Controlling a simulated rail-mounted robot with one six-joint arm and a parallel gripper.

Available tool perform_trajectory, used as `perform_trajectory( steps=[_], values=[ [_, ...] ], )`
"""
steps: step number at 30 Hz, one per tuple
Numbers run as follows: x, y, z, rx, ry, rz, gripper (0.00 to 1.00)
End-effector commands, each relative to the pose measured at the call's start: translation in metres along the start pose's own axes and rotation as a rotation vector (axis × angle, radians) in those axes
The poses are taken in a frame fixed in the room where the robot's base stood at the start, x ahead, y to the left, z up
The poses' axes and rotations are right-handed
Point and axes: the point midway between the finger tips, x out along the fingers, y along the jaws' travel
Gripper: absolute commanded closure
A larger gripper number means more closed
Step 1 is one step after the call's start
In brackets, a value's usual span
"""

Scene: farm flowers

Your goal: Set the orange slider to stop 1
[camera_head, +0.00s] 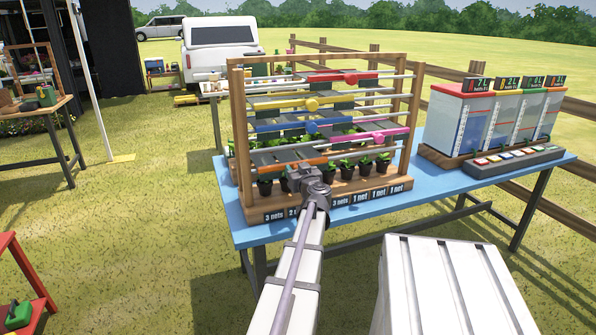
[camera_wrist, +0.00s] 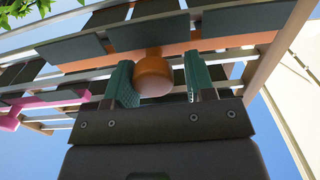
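The orange slider (camera_head: 292,165) is a bar on the lowest front rail of the wooden rack, toward the rack's left half. Its round orange knob (camera_wrist: 153,75) shows in the wrist view between my two teal fingers. My gripper (camera_head: 313,180) is at the rack's front, at the right part of the orange bar. In the wrist view, my gripper (camera_wrist: 160,84) is open, with one finger on each side of the knob. The left finger is very close to the knob; a gap shows at the right finger. The knob is hidden in the head view. I cannot make out stop marks.
Red (camera_head: 343,76), yellow (camera_head: 290,103), blue (camera_head: 285,125) and pink (camera_head: 377,136) sliders sit on higher rails. Potted seedlings (camera_head: 345,168) stand below, behind net labels (camera_head: 370,195). A panelled unit with buttons (camera_head: 505,157) stands right on the blue table (camera_head: 457,185).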

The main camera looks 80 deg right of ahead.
Motion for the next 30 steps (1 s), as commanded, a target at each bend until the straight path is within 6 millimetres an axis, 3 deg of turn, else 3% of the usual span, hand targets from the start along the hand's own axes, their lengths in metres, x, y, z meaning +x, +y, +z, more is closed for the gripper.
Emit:
perform_trajectory(
  steps=[4,13,24,30],
  values=[
    [0.000,0.000,0.000,0.000,0.000,0.000,0.38],
    [-0.007,0.001,0.000,0.000,0.000,0.003,0.38],
    [-0.092,-0.002,0.000,0.000,0.000,0.002,0.38],
    [-0.108,-0.001,0.000,0.000,0.000,0.000,0.38]
  ],
)
